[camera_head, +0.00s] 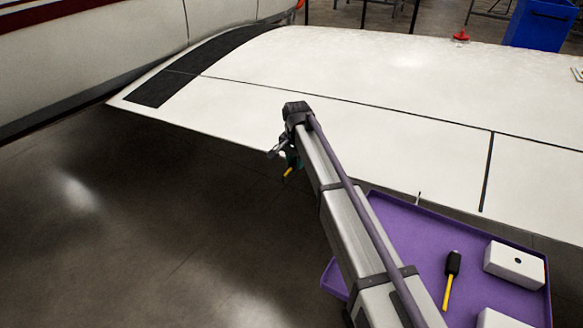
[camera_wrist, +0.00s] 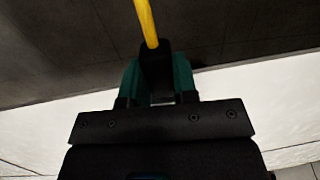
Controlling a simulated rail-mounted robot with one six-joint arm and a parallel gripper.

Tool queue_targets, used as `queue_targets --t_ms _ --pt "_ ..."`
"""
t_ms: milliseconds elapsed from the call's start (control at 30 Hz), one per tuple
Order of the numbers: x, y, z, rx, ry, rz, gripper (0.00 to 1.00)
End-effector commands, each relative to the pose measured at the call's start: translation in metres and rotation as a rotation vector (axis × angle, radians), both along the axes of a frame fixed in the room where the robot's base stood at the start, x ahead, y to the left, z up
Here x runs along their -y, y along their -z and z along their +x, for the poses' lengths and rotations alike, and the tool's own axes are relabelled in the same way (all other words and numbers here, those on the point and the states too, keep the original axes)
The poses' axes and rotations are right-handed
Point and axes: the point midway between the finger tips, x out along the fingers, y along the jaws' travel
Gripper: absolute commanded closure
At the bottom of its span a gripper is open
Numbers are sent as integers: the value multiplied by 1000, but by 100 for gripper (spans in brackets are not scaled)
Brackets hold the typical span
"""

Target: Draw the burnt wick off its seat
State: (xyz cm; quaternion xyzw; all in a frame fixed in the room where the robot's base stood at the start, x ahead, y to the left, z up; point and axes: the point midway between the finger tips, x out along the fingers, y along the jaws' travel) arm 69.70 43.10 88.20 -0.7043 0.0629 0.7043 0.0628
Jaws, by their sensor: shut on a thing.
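My gripper (camera_wrist: 157,75) is shut on a wick (camera_wrist: 147,22) with a yellow rod and a black base. Its green fingers press the black base from both sides, and the rod points away from the gripper over the dark floor. In the head view the gripper (camera_head: 291,160) is at the edge of the white wing (camera_head: 330,130), and the yellow rod (camera_head: 288,172) shows just below that edge. The seat is hidden by the gripper and arm, so I cannot tell whether the base still touches it. No burn marks can be made out.
A purple tray (camera_head: 400,225) at lower right holds another black and yellow wick (camera_head: 452,268) and white blocks (camera_head: 513,263), one with a dark hole. A thin pin (camera_head: 419,198) stands near the wing edge. Open floor (camera_head: 130,230) lies left of my arm. A blue bin (camera_head: 540,25) stands far back.

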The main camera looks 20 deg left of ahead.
Motion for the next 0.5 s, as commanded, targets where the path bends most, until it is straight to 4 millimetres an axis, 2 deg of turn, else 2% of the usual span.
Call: queue_targets --t_ms 500 --pt "-2 0 -10 0 0 0 100"
